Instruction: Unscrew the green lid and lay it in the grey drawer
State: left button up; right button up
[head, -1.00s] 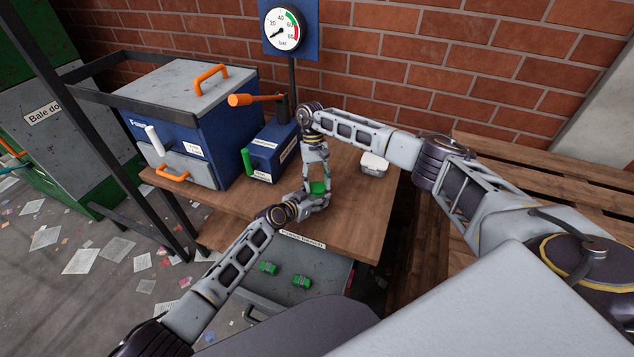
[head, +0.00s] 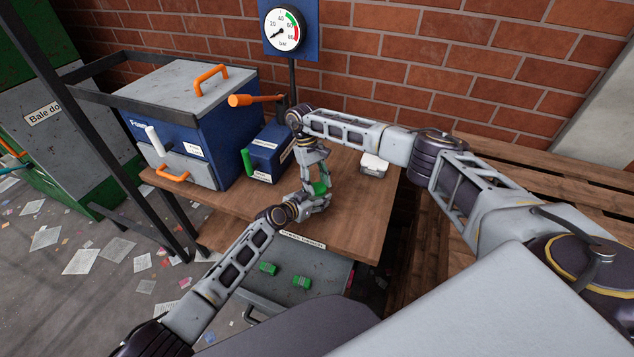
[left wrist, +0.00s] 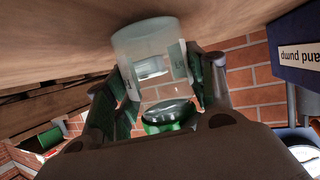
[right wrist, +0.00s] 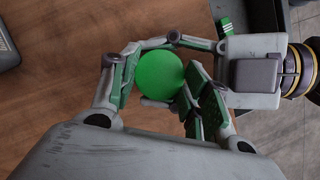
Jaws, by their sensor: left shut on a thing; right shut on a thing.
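The green lid (right wrist: 160,75) is between the fingers of my right gripper (right wrist: 162,80), which is shut on it from above. The lid also shows in the head view (head: 320,188), partly covered. My left gripper (left wrist: 158,85) is shut around a clear jar (left wrist: 145,45) with something pale inside. In the left wrist view the lid (left wrist: 168,127) is at the jar's end; I cannot tell whether its thread still grips. The grey drawer (head: 330,268) stands open below the table's front edge, with two green pieces (head: 268,268) (head: 302,282) in it.
A blue press box (head: 190,115) with orange handles and a blue hand pump (head: 268,152) stand at the left of the wooden table (head: 362,220). A white container (head: 373,164) is at the right. The tabletop around my grippers is mostly clear.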

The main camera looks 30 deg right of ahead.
aim_at(317, 186)
jog(key=shift+s+a+f, duration=0.15)
jog(key=shift+s+f, duration=0.2)
jog(key=shift+f, duration=0.05)
jog(key=o, duration=1.3)
jog(key=shift+w, duration=0.2)
jog(key=shift+w+r, duration=0.2)
jog(key=shift+r, duration=0.05)
jog(key=shift+r, duration=0.1)
jog(key=shift+r, duration=0.3)
jog(key=shift+s+r, duration=0.15)
jog(key=shift+r, duration=1.9)
jog(key=shift+d, duration=0.2)
